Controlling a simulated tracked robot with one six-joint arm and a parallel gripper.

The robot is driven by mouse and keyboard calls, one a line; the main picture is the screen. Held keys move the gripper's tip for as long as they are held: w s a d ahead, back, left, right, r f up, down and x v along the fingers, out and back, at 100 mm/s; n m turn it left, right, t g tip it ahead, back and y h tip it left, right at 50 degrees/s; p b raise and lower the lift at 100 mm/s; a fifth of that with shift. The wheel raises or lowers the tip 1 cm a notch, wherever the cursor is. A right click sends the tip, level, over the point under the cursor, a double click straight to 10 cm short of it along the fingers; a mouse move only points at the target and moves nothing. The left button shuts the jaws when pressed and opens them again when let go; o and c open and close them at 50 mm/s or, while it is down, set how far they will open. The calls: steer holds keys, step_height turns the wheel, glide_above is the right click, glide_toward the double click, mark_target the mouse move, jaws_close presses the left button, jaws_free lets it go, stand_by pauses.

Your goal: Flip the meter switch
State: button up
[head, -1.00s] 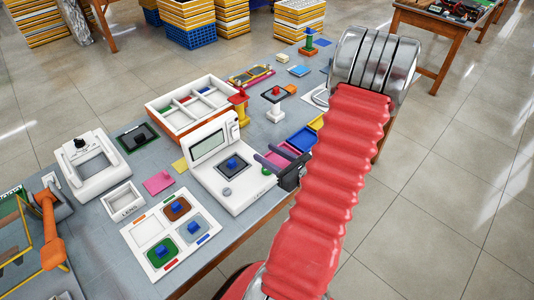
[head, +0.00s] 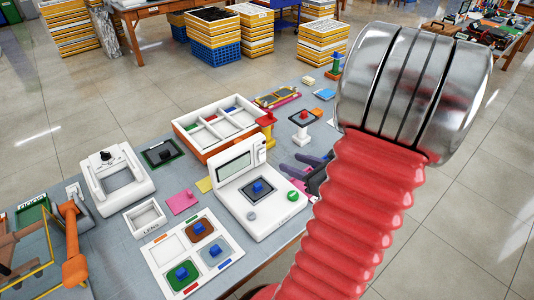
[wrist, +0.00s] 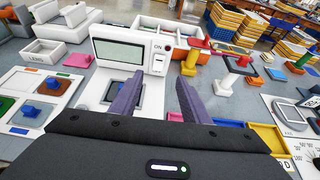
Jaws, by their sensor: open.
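The white meter (head: 230,200) stands on the bench, with a grey-green screen (head: 233,165) and a blue-knobbed piece on a dark pad (head: 257,188). A green disc (head: 292,196) shows at its front right. In the wrist view the meter (wrist: 93,75) is ahead and left of centre. Its switch (wrist: 158,63) is on the upright right part, under an "ON" label; its exact position is too small to tell. My gripper (head: 305,166) is right of the meter, open and empty. Its two purple fingers (wrist: 158,97) point toward the switch area, apart from it.
A white compartment tray (head: 215,128) lies behind the meter, with a red-and-yellow stand (head: 267,130) beside it. A four-colour panel (head: 195,255) is front left. In the wrist view a yellow bin (wrist: 268,137) lies right of my fingers. Open floor is at right.

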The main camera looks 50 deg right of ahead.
steer(key=shift+f, duration=0.15)
steer(key=shift+w, duration=0.15)
glide_toward(263, 153)
steer(key=x, duration=0.7)
steer(key=shift+w+f, duration=0.1)
steer(key=shift+w, duration=0.1)
stand_by(0.4)
steer(key=shift+c, duration=0.7)
